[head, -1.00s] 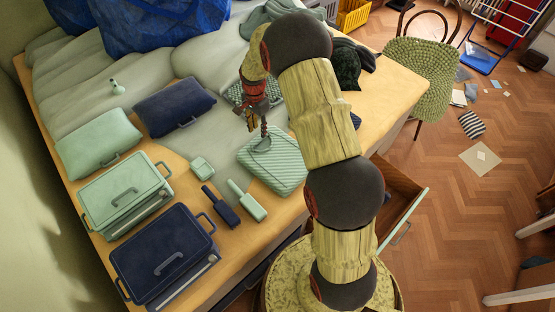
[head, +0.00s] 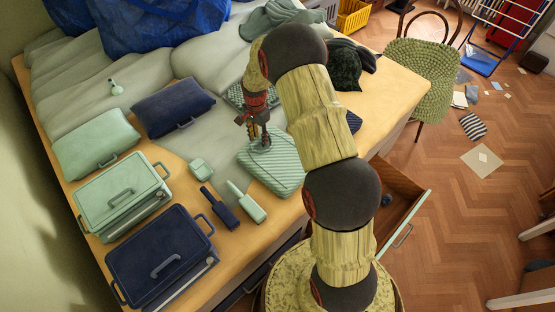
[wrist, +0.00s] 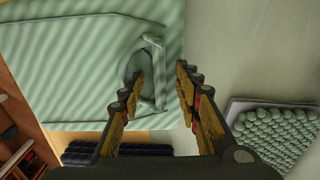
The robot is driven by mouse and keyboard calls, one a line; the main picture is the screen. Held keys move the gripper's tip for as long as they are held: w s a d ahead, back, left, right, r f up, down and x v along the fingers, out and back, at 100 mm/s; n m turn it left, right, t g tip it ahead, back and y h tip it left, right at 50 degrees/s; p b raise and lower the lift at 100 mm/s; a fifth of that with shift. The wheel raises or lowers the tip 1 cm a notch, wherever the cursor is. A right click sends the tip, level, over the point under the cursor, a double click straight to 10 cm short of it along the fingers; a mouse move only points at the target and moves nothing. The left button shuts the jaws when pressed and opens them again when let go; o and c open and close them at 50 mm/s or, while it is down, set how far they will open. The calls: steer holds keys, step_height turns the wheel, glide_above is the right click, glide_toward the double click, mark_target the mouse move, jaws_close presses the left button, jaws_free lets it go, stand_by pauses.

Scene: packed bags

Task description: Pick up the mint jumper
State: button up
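The mint jumper appears to be the ribbed, folded mint piece (head: 285,172) lying flat near the table's front edge, with a raised loop handle on top. It fills the upper left of the wrist view (wrist: 60,65), where its loop handle (wrist: 158,75) stands up from the ribbed top. My gripper (head: 257,143) is just above the handle end of it. In the wrist view my gripper (wrist: 160,86) is open, with the handle showing between its two fingers. I cannot tell whether the fingers touch it.
A knobbly mint piece (wrist: 275,135) lies close to the right. Small mint (head: 247,203) and navy (head: 221,207) handled items lie left of the jumper. Mint (head: 122,190) and navy (head: 160,255) cases stand further left. An open drawer (head: 400,215) juts out at the front.

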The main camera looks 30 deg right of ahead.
steer(key=shift+f, duration=0.1)
stand_by(0.3)
steer(key=c, duration=0.7)
jaws_close()
